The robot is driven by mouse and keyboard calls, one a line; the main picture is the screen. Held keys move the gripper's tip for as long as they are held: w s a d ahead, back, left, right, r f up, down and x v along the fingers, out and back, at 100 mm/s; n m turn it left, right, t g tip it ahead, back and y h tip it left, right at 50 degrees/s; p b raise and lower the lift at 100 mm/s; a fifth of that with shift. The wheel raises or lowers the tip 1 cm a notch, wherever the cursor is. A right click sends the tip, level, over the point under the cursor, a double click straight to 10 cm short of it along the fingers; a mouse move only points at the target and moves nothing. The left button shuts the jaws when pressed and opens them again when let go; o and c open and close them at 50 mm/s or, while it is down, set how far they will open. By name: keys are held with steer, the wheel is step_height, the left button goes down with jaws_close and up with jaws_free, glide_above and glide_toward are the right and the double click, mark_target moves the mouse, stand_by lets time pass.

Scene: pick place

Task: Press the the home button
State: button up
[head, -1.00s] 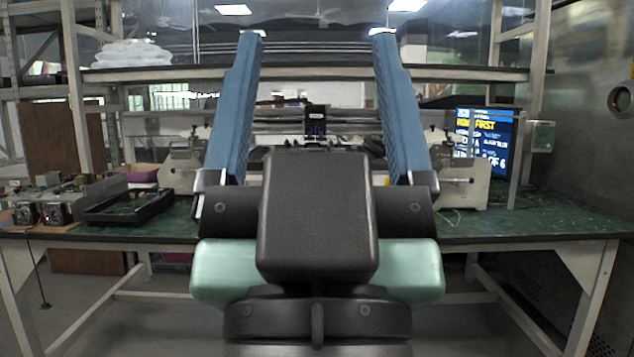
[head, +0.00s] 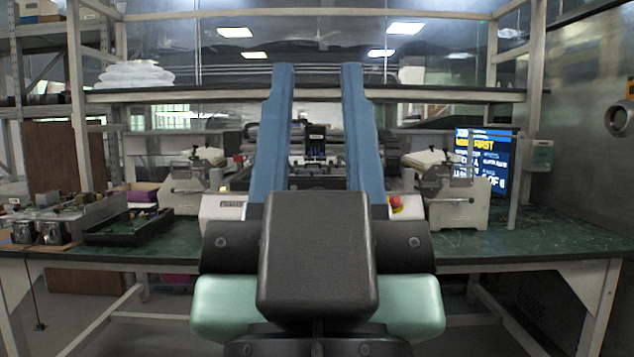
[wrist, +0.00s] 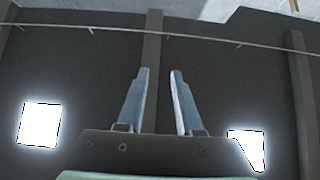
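My gripper (head: 317,68) is in the middle of the head view, with two long blue fingers pointing up. The fingers stand apart with a narrow gap and nothing between them. The wrist view also shows my gripper (wrist: 159,72) empty, its fingertips apart against a dark surface. No button marked home can be made out. A small red and yellow button-like part (head: 395,205) shows just right of the right finger, on a pale machine partly hidden by my gripper. A dark device (head: 316,140) shows between the fingers, further back.
A green-topped workbench (head: 560,236) spans the view, with a shelf (head: 440,95) above it. A black tray (head: 125,228) and metal parts lie at left. A lit monitor (head: 490,160) and a pale machine (head: 455,192) stand at right. Bright lights show in the wrist view.

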jaws_close()
stand_by(1.3)
